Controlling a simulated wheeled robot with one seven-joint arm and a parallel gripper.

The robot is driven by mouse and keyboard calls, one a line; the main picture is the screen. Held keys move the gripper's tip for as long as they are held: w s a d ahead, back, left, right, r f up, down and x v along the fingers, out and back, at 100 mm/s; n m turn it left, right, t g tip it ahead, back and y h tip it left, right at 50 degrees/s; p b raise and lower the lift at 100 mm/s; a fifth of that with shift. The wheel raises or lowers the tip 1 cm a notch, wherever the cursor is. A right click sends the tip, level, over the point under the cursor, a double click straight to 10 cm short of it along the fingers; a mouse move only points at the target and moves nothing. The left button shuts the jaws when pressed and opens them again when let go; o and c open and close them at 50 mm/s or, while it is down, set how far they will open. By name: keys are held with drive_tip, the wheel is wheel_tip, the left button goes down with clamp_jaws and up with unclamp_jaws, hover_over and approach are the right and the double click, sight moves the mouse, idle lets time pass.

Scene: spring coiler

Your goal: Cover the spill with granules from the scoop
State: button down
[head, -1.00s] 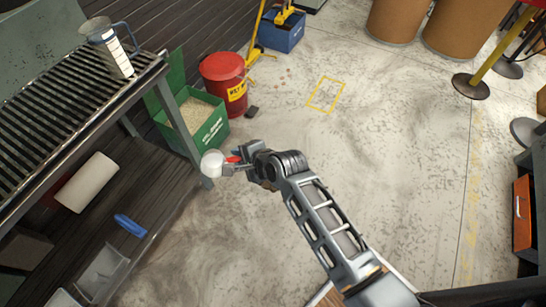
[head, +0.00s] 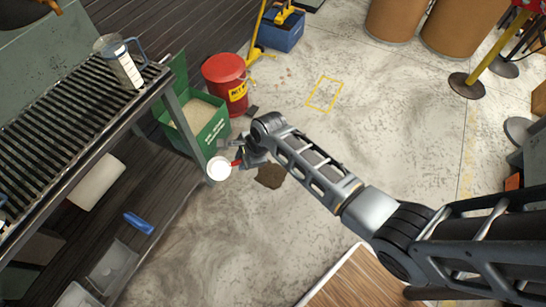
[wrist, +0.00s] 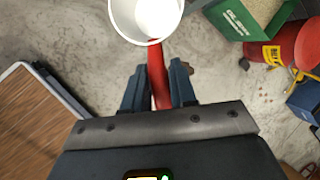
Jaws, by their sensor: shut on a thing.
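The scoop, a white cup (head: 219,168) with a red handle, is held by my gripper (head: 241,161) beside the green bin. In the wrist view my gripper (wrist: 158,88) is shut on the red handle (wrist: 156,70), and the white cup (wrist: 147,18) shows at the top edge. Its visible inside looks white, with no granules seen. The spill, a dark brown patch (head: 270,177), lies on the floor right of my gripper. Pale granules (head: 198,112) fill the open green bin (head: 216,130), which also shows in the wrist view (wrist: 232,22).
A red drum (head: 225,80) stands behind the bin. A slatted metal bench (head: 75,110) with a clear jug (head: 122,62) borders the left. A wooden board (head: 350,280) is at the front.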

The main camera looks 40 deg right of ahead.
drive_tip(key=g, duration=0.1)
drive_tip(key=w+f+g+y+b, duration=0.1)
drive_tip(key=g, duration=0.1)
drive_tip(key=shift+d+m+y+b, duration=0.2)
drive_tip(key=shift+m+y+b, duration=0.1)
drive_tip(key=shift+m, duration=0.1)
drive_tip(key=shift+g, duration=0.6)
drive_tip(key=n, duration=0.1)
drive_tip(key=r+n+g, duration=0.1)
drive_tip(key=shift+s+a+n, duration=0.15)
drive_tip(key=shift+s+n, duration=0.1)
drive_tip(key=shift+n, duration=0.15)
drive_tip(key=s+r+n+g+h, duration=0.1)
drive_tip(key=s+r+n+h, duration=0.1)
drive_tip(key=n, duration=0.8)
drive_tip(key=s+a+r+n+g+h, duration=0.1)
drive_tip(key=s+r+n+h, duration=0.2)
drive_tip(key=r+n, duration=0.3)
drive_tip(key=n+h, duration=0.1)
drive_tip(key=n, duration=0.3)
drive_tip(key=shift+r+n+g, duration=0.3)
